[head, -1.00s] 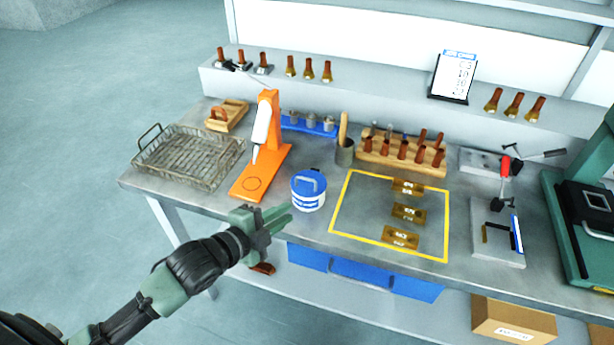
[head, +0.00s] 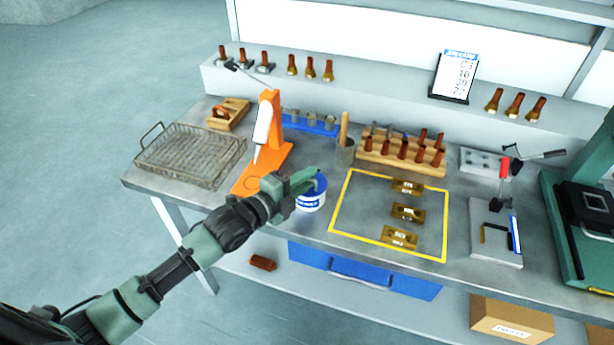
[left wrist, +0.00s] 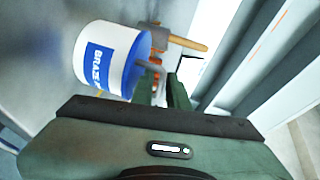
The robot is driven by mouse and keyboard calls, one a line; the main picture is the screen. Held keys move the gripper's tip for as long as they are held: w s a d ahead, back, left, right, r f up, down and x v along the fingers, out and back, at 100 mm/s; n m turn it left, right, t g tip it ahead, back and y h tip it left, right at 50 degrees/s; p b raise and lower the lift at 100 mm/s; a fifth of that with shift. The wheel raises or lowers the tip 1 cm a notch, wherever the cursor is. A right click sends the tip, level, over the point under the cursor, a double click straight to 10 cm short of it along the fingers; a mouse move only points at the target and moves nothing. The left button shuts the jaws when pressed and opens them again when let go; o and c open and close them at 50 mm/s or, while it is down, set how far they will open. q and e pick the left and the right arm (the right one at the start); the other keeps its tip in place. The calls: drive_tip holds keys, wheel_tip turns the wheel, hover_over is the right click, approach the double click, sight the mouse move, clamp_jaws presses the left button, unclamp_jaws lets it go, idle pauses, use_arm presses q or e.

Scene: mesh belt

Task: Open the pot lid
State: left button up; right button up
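The pot is a small white tub (head: 311,199) with a blue label and a blue lid, upright near the bench's front edge, left of the yellow square. In the left wrist view the tub (left wrist: 92,58) appears tilted, with its blue lid (left wrist: 137,62) facing the fingers and a greyish handle on it. My left gripper (head: 302,182) is at the lid from the left, its green fingers covering much of the lid top. In the left wrist view the fingers (left wrist: 163,88) are beside the handle; whether they grip it is unclear. My right gripper is not in view.
An orange stand (head: 270,135) with a white bottle is close behind my left gripper. A wire mesh basket (head: 190,155) stands at the left. A yellow-outlined square (head: 360,215) with brass pieces is to the right. A wooden tool rack (head: 390,160) is behind it.

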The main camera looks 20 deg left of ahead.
use_arm(q)
clamp_jaws()
drive_tip(key=shift+f, duration=0.1)
idle(1.4)
